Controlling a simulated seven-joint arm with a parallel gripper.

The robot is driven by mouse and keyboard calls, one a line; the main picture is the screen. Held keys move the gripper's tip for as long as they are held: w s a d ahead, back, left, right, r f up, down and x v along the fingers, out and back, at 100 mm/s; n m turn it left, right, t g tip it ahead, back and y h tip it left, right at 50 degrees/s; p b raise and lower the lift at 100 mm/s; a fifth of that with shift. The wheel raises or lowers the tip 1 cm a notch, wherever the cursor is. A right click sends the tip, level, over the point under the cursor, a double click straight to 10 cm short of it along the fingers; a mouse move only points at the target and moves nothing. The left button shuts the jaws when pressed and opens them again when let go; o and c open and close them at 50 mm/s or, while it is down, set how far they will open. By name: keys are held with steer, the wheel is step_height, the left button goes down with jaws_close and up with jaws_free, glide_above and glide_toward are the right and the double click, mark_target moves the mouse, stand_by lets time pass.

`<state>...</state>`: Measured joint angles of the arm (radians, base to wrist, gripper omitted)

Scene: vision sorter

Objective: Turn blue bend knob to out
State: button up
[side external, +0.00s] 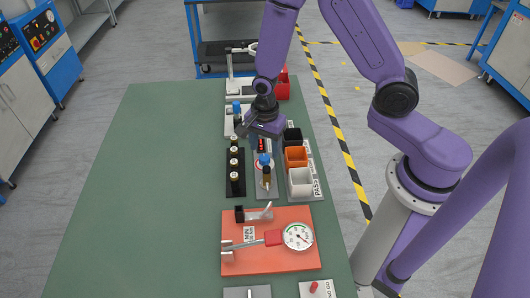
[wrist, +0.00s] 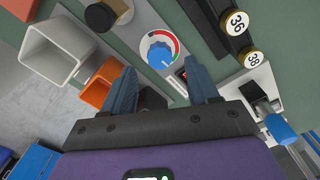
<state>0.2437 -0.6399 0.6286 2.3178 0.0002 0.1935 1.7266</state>
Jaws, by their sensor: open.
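The blue bend knob (wrist: 160,55) sits on a round white dial with green and red arcs, on a grey plate. In the wrist view my gripper (wrist: 162,84) is open, with a dark finger to either side below the knob. The knob lies just beyond the gap between the fingertips and nothing is held. In the side view my gripper (side external: 261,143) is above the plate, close to the knob; I cannot tell whether it touches.
A black rack (side external: 235,186) with gold-capped cylinders stands left of the knob. Orange (side external: 296,156) and white (side external: 301,182) bins stand right. A dark, gold-banded post (wrist: 100,16) stands on the knob's plate. A blue-handled device (wrist: 278,128) is close by. The green table's left side is clear.

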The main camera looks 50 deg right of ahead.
mark_target(265, 157)
steer(key=shift+f, duration=1.65)
steer(key=c, duration=1)
